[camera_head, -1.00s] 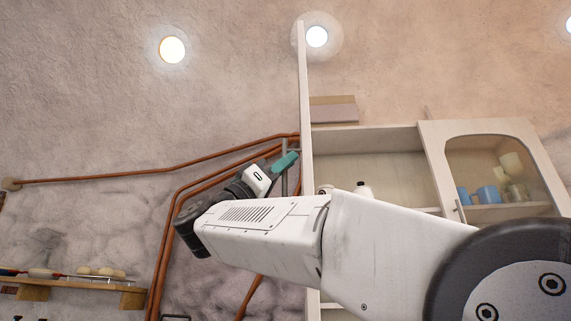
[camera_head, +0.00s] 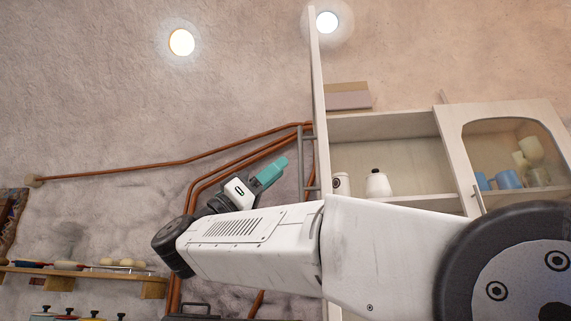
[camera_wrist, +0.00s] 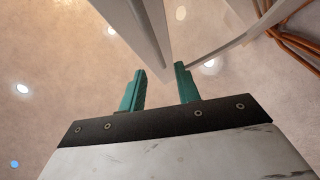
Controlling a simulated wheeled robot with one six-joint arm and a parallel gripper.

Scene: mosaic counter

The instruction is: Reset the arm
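My gripper (camera_head: 270,172) shows in the head view with teal fingers, raised in front of the wall and left of the cabinet. In the wrist view my gripper (camera_wrist: 160,88) has its two teal fingers apart, with nothing between them. Beyond the fingertips the wrist view shows a pale upright panel edge (camera_wrist: 140,25) and the ceiling. Whether the fingers touch the panel cannot be told; in the head view they appear apart from it.
Copper pipes (camera_head: 150,168) run along the wall. A wooden shelf (camera_head: 90,272) with utensils is at lower left. The wall at upper left is clear.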

